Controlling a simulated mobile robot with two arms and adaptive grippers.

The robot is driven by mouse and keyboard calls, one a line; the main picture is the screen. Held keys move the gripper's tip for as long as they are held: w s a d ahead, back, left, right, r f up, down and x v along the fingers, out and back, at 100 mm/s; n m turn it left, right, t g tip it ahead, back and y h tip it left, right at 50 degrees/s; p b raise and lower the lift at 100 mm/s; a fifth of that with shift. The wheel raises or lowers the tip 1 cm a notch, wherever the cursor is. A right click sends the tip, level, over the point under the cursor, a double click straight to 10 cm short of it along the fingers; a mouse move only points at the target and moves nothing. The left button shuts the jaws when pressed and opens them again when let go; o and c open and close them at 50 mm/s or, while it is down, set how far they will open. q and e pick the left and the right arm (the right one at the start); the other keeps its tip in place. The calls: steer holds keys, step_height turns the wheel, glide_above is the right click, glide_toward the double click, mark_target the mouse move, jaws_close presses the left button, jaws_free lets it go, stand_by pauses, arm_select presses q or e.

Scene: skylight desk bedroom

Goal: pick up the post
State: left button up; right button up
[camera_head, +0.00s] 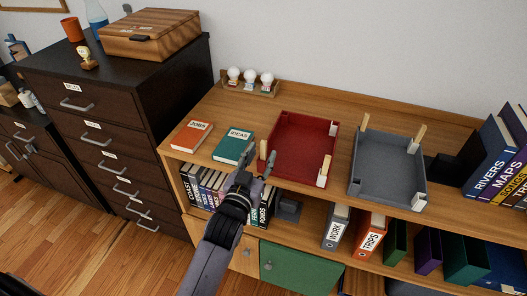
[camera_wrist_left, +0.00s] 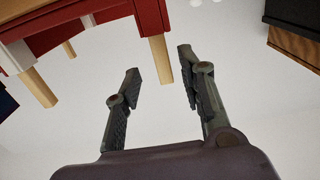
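A red tray (camera_head: 300,145) stands on the wooden shelf unit's top. Pale posts rise at its corners; a light wooden one (camera_head: 263,149) is at its near left corner. My left gripper (camera_head: 264,164) reaches up to that corner from the front. In the left wrist view the gripper (camera_wrist_left: 160,66) is open, its fingers spread, and a wooden post (camera_wrist_left: 157,52) beside the red tray (camera_wrist_left: 75,35) shows between the fingertips. Whether either finger touches it I cannot tell. My right gripper is not in view.
A grey tray (camera_head: 388,172) with corner posts stands to the right. Two books, orange (camera_head: 191,136) and teal (camera_head: 233,146), lie to the left. Three bulbs (camera_head: 250,78) stand behind. A dark drawer cabinet (camera_head: 100,130) with a wooden box (camera_head: 150,35) is further left.

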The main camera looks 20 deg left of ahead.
mark_target(263, 150)
arm_select(q)
steer(key=w, duration=0.3)
steer(key=shift+w+a+p, duration=0.15)
steer(key=shift+w+p, duration=0.2)
steer(key=shift+w, duration=0.05)
steer(key=shift+s, duration=0.1)
steer(key=shift+c, duration=0.4)
jaws_close()
